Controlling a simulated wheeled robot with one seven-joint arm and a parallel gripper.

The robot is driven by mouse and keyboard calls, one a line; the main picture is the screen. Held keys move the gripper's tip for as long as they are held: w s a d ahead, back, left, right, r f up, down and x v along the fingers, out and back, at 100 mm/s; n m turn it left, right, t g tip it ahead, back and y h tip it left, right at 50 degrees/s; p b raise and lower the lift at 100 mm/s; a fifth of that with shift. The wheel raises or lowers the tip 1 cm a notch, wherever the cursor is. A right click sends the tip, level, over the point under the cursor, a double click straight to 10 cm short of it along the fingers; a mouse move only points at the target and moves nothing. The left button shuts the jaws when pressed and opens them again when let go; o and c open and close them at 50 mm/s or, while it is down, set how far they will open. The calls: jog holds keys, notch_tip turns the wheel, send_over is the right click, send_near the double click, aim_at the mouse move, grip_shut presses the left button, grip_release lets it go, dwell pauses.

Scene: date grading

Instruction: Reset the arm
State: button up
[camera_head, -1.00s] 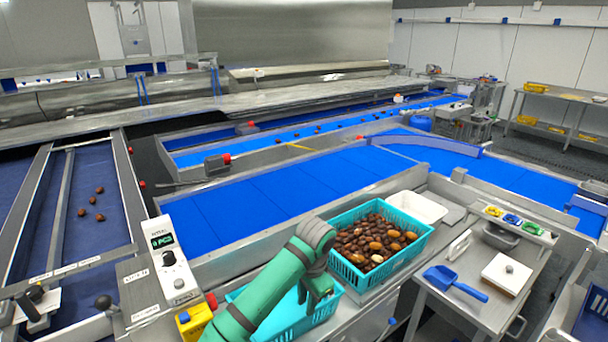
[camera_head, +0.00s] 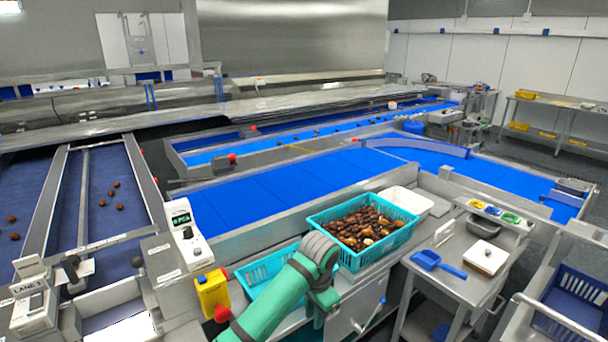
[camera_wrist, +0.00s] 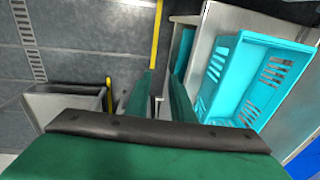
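My green arm (camera_head: 275,305) rises from the bottom of the head view and bends at a grey joint. Past it my gripper hangs at the bench's front edge, its fingertips hidden there. In the wrist view my gripper (camera_wrist: 158,88) shows two green fingers apart, with only floor visible between them. It is open and empty. The empty turquoise crate (camera_head: 252,272) is partly behind my arm; a turquoise crate with an empty inside also shows right of the fingers in the wrist view (camera_wrist: 212,98).
A turquoise crate (camera_head: 352,262) full of brown dates stands just beyond my arm, with a white tub (camera_head: 408,200) behind it. A steel side table holds a blue scoop (camera_head: 438,263). A yellow box with a red button (camera_head: 213,292) is left of my arm. Blue belts lie behind.

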jog(key=s+d+f+n+t+h, duration=0.2)
jog(key=s+d+f+h, duration=0.1)
jog(key=d, duration=0.5)
jog(key=s+d+f+n+t+h, duration=0.2)
jog(key=d+f+t+h, duration=0.1)
jog(key=d, duration=0.5)
jog(key=s+d+f+n+t+h, duration=0.2)
jog(key=s+d+f+h, duration=0.15)
jog(key=d, duration=0.55)
jog(key=s+a+f+n+t+y, duration=0.35)
jog(key=s+a, duration=0.35)
jog(key=s, duration=0.3)
jog(key=s+a+f+n+t+y, duration=0.2)
jog(key=s+a+n+y, duration=0.15)
jog(key=s+a, duration=0.55)
jog(key=s+a+r+m+y, duration=0.1)
jog(key=s+a+r, duration=0.3)
jog(key=s, duration=0.5)
jog(key=s+a+r+m+t+y, duration=0.1)
jog(key=s+a+r, duration=0.3)
jog(key=s+a, duration=0.4)
jog(key=shift+v, duration=1)
jog(key=shift+s+d+r+t, duration=0.1)
jog(key=shift+s+t, duration=0.05)
jog(key=shift+t, duration=0.1)
